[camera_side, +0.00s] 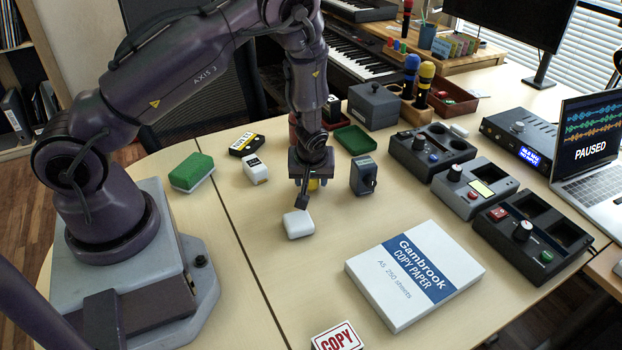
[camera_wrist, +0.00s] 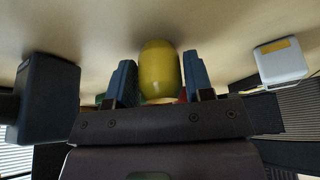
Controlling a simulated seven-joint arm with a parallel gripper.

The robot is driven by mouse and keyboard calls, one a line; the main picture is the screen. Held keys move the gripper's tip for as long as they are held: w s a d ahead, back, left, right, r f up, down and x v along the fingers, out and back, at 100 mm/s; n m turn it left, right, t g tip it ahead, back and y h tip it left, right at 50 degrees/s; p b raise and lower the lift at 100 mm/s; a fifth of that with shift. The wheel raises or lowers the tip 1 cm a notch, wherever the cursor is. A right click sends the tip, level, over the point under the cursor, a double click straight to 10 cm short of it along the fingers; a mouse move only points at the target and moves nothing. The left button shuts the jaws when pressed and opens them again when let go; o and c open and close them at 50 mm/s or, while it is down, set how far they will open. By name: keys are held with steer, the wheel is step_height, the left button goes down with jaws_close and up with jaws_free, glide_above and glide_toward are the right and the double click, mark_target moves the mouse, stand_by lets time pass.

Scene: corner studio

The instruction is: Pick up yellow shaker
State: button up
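The yellow shaker (camera_wrist: 158,72) has a rounded end and stands between the two blue fingers of my gripper (camera_wrist: 160,84) in the wrist view. Thin gaps seem to show at its sides, so the fingers look open around it. In the side view, only a small yellow part of the shaker (camera_side: 313,185) shows behind my gripper (camera_side: 306,190), which points down close to the table. The rest of the shaker is hidden there by the gripper.
A white rounded block (camera_side: 298,224) lies just in front of my gripper. A dark blue-grey box with a knob (camera_side: 363,175) stands close on the right. A white yellow-labelled box (camera_side: 256,168) and green-topped block (camera_side: 191,172) are left. A paper pack (camera_side: 455,262) lies front right.

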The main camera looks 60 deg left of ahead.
steer(key=c, duration=0.5)
steer(key=shift+r, duration=0.15)
